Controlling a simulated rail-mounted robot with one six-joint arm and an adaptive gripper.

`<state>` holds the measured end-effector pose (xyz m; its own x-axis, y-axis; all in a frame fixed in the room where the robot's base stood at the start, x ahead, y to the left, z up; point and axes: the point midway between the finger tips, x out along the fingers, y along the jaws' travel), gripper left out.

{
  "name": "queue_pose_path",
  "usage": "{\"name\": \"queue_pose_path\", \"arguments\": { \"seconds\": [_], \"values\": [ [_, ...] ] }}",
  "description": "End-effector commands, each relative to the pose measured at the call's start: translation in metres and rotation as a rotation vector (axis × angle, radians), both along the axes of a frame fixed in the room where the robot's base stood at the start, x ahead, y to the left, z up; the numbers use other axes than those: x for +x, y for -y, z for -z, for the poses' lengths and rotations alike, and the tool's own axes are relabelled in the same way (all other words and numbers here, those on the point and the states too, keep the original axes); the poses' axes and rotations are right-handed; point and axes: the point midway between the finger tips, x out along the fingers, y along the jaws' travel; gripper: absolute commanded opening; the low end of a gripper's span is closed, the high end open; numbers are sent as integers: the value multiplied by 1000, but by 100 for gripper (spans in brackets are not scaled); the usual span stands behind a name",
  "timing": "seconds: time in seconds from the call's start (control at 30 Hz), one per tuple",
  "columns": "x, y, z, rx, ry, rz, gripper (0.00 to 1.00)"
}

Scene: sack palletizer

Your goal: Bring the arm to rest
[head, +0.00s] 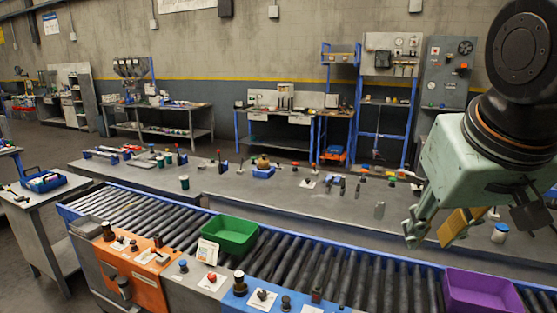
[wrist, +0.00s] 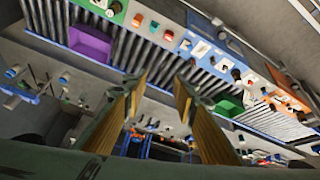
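My gripper (head: 430,236) is at the right of the head view, raised in the air above the grey worktop and the roller conveyor. Its body is pale green, and it hangs from a dark arm link at the top right. In the wrist view my gripper (wrist: 160,84) shows two fingers with yellow-brown pads and a clear gap between them. It is open and nothing is between the pads. The fingers touch nothing that I can see.
The roller conveyor (head: 330,267) runs across the front, with a green bin (head: 231,236) and a purple bin (head: 480,292) on it. A long grey worktop (head: 330,205) with several small items lies behind. Workbenches and a blue-framed rack (head: 408,110) stand at the wall.

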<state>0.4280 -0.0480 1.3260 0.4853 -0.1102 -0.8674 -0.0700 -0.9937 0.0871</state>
Motion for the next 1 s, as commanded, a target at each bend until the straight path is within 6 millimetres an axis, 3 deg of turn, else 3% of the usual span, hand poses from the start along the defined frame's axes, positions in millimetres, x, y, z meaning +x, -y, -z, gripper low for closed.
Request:
{"name": "queue_pose_path", "arguments": {
  "seconds": [0.3,0.5,0.7,1.0],
  "values": [
    [-82,-26,11,46,-85,-28,26],
    [-127,-39,20,72,-134,-48,26],
    [-152,-47,26,89,-163,-60,26],
    [-156,-48,27,92,-169,-63,26]
  ]
}}
